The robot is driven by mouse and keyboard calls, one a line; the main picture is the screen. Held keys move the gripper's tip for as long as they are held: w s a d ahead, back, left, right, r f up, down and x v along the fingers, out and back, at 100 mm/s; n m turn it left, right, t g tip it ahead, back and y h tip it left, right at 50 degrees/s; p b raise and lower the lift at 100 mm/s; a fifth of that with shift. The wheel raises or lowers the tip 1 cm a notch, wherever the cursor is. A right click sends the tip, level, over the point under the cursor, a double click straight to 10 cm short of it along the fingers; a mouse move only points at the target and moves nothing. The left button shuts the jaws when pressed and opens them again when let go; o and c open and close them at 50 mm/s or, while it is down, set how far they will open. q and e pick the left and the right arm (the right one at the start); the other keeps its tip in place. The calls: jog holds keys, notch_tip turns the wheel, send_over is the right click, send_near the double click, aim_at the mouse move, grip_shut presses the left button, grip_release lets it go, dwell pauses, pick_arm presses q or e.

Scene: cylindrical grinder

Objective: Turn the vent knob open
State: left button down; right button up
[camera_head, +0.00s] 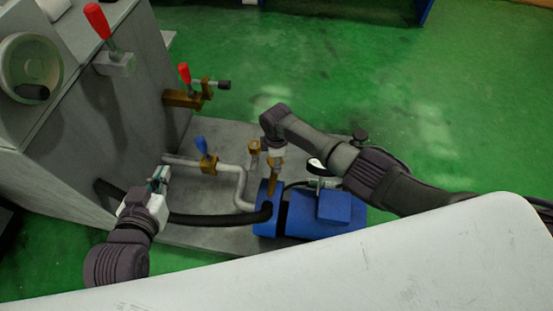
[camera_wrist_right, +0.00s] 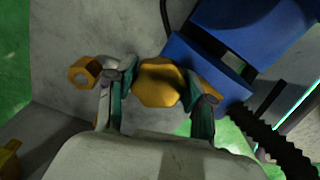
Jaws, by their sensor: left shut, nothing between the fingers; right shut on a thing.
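The vent knob, a brass-yellow faceted knob (camera_wrist_right: 159,84), sits between the two fingers of my right gripper (camera_wrist_right: 160,90) in the right wrist view. The right gripper is shut on it, with one finger on each side. In the head view my right arm reaches in from the right, and its wrist points down above the blue pump; the gripper is small there and the knob's angle is hard to tell. My left gripper (camera_head: 160,178) is shut and empty, beside the grey machine wall and above the black hose.
A blue pump (camera_head: 340,208) stands on a grey base plate (camera_head: 205,237). A blue-handled valve (camera_head: 206,157), a pipe and a black hose (camera_head: 215,219) lie between the arms. Red levers (camera_head: 98,20) stick out of the machine at left. Green floor is clear behind.

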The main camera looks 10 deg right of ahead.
dwell(0.3)
jog(key=o, duration=1.2)
jog(key=shift+c, duration=0.2)
notch_tip(320, 180, up, 12)
